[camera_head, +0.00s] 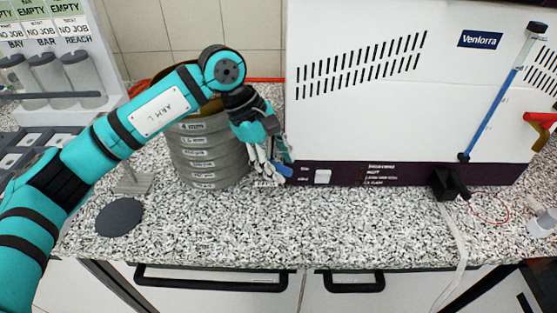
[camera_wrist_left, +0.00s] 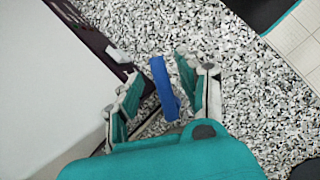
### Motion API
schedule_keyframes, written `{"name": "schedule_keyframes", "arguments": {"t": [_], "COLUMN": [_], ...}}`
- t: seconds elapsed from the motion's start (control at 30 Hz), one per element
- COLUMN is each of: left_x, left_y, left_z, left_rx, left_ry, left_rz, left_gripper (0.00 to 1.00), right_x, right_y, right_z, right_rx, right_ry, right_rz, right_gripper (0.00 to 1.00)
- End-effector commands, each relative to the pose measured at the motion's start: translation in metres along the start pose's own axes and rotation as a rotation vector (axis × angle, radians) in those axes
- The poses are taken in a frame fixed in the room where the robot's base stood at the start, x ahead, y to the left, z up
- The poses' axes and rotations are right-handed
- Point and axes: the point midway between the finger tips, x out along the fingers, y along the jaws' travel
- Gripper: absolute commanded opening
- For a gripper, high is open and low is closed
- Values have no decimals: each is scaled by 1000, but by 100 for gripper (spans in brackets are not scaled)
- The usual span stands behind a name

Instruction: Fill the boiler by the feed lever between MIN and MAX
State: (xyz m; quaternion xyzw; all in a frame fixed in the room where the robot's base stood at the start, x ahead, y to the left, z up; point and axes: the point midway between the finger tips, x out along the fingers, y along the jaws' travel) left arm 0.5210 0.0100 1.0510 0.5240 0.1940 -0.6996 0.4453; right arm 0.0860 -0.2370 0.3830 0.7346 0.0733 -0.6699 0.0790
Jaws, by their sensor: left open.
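The boiler (camera_head: 380,110) is a white cabinet with a dark strip along its base. A slanted sight tube (camera_head: 490,113) on its right face shows blue over most of its length; I cannot make out MIN or MAX marks. The blue feed lever (camera_wrist_left: 164,88) sticks out near the base strip at the cabinet's left end, largely hidden by the fingers in the head view. My left gripper (camera_head: 272,172) is open, and in the left wrist view its fingers (camera_wrist_left: 160,92) stand on either side of the lever. Contact cannot be told. My right gripper is not in view.
A stack of grey sieves (camera_head: 208,158) stands behind my left arm. A dark round disc (camera_head: 119,217) lies front left on the speckled counter (camera_head: 220,235). A white switch (camera_head: 322,177) sits beside the lever. A red-and-yellow handle (camera_head: 540,118) is at the far right.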

Motion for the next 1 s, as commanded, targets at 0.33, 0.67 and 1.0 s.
{"name": "schedule_keyframes", "arguments": {"t": [0.33, 0.67, 1.0], "left_x": [-54, -111, -120], "left_y": [1, 0, 0], "left_z": [0, 0, 0], "left_rx": [0, 0, 0], "left_ry": [2, 0, 0], "left_rz": [5, 3, 1], "left_gripper": [40, 40, 40], "right_x": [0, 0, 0], "right_y": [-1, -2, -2], "right_z": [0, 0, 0], "right_rx": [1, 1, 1], "right_ry": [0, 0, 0], "right_rz": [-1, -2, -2], "right_gripper": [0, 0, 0]}}
